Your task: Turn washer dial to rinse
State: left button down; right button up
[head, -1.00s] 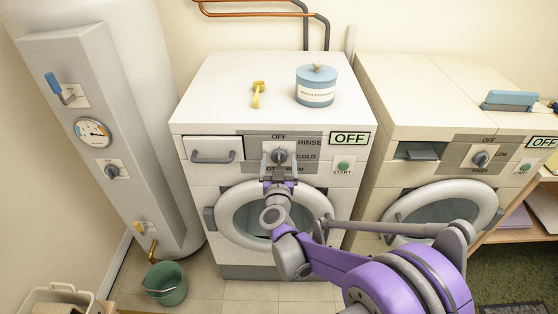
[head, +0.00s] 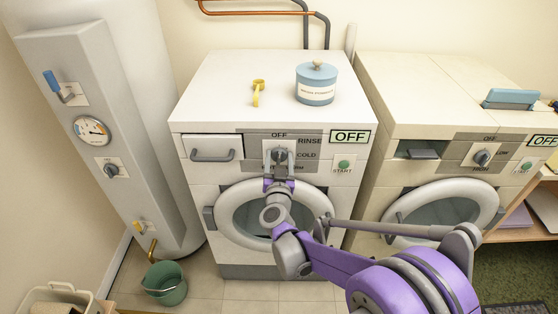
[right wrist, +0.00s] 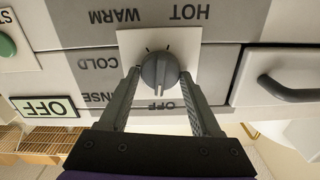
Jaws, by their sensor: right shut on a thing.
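The washer (head: 215,92) is white with a round door and a dark control panel. Its grey dial (right wrist: 160,70) sits on a white plate, with OFF, RINSE, COLD, WARM and HOT printed around it; the labels appear upside down in the right wrist view. My right gripper (right wrist: 160,77) is shut on the dial, one finger on each side. In the head view the dial (head: 279,154) is partly hidden by the gripper. The dial's ridge looks roughly in line with OFF. A display (head: 350,137) on the washer reads OFF. My left gripper is not in view.
A START button (head: 344,163) is right of the dial and a drawer handle (head: 212,157) left of it. A blue tub (head: 316,88) and a yellow scoop (head: 258,92) are on top. A second machine (head: 400,180) stands right, a water heater (head: 100,90) left.

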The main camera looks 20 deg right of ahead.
jog(key=m+b, duration=0.1)
jog(key=m, duration=0.3)
jog(key=shift+d+f, duration=0.1)
jog(key=shift+m+b, duration=0.6)
jog(key=shift+m, duration=1.5)
jog(key=o, duration=1.3)
jog(key=shift+o, duration=0.2)
jog(key=shift+s, duration=0.15)
jog(key=v, duration=1)
jog(key=shift+s, duration=0.35)
